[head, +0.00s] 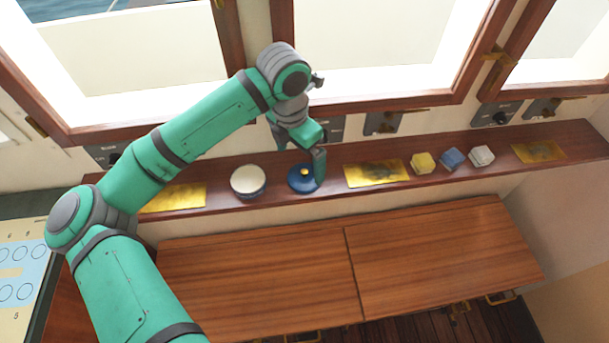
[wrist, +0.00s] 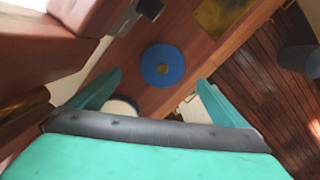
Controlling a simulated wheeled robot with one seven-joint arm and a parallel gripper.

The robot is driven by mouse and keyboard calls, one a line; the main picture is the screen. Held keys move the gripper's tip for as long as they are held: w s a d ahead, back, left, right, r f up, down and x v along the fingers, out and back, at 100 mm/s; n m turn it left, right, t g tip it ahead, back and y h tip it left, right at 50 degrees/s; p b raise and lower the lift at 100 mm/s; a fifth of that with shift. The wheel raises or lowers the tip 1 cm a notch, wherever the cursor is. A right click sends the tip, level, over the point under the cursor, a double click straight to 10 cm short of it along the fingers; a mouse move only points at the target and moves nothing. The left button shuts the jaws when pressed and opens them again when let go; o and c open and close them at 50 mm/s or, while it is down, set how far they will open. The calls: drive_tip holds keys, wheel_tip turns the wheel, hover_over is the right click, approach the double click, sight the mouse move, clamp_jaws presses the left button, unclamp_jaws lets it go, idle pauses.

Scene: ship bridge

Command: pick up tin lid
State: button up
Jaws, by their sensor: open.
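In the wrist view the lid (wrist: 162,65) lies ahead, between and beyond my two spread fingers. My gripper (head: 318,165) is over the lid's right side in the head view and hides part of it. In the wrist view my gripper (wrist: 158,90) is open, with nothing between the fingers. A round tin (head: 248,181) with a pale top and blue side stands left of the lid, apart from it; the wrist view shows it partly behind the left finger.
The shelf (head: 225,199) also holds a yellow plate (head: 376,174), a yellow block (head: 423,163), a blue block (head: 452,158) and a white block (head: 481,156). Window frames (head: 400,103) rise behind it. A wooden cabinet top (head: 270,275) lies below in front.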

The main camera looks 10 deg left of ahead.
sight(304, 171)
drive_tip(key=shift+w+d+f, duration=0.1)
drive_tip(key=shift+d+f, duration=0.05)
drive_tip(key=shift+f, duration=0.85)
drive_tip(key=shift+w+d+f, duration=0.1)
drive_tip(key=shift+w+f, duration=0.05)
drive_tip(key=shift+f, duration=0.9)
drive_tip(key=shift+w+d+f, duration=0.1)
drive_tip(key=shift+d+f, duration=0.05)
drive_tip(key=shift+f, duration=0.85)
drive_tip(key=c, duration=1.1)
